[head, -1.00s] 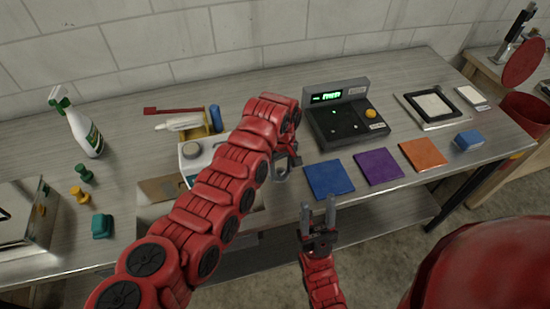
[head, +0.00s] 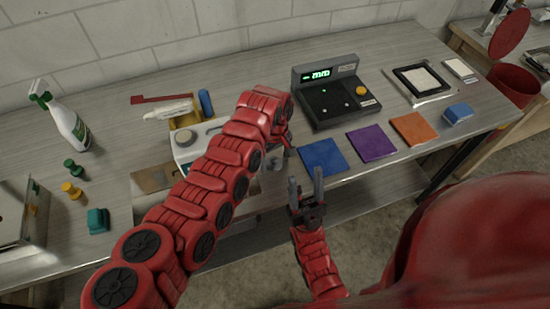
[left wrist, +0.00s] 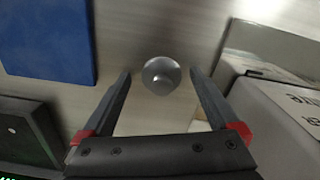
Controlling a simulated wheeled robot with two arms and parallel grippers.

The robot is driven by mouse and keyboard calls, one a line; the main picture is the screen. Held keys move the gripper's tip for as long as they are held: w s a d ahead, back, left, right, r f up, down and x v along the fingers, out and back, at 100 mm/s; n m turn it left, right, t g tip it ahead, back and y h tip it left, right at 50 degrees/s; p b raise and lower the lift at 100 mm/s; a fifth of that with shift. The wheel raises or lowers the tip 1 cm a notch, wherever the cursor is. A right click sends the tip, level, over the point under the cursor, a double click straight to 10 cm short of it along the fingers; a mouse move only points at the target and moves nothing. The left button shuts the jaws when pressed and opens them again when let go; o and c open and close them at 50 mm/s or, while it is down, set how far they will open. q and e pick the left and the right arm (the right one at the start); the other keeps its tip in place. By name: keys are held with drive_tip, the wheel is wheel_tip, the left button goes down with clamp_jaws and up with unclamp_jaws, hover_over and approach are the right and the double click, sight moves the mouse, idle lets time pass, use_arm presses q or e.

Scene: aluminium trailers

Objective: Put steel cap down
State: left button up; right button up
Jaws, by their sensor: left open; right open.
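The steel cap (left wrist: 161,75) is a round grey disc with a raised centre knob. In the left wrist view it sits between the spread fingers of my left gripper (left wrist: 160,73), with a gap on both sides. The light bench top shows behind it. My right gripper (head: 306,180) is open and empty, pointing up near the bench's front edge.
A white-and-grey device (head: 186,148) stands left of my left gripper. A black console (head: 335,100) with a green display stands behind the blue square. Purple (head: 371,142) and orange (head: 413,128) squares lie to the right.

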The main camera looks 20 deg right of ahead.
sight(276, 159)
use_arm(q)
wheel_tip(276, 159, up, 6)
drive_tip(key=b, duration=0.3)
drive_tip(key=shift+d, duration=0.1)
wheel_tip(276, 159, up, 6)
drive_tip(key=shift+b, duration=0.45)
drive_tip(key=shift+s, duration=0.1)
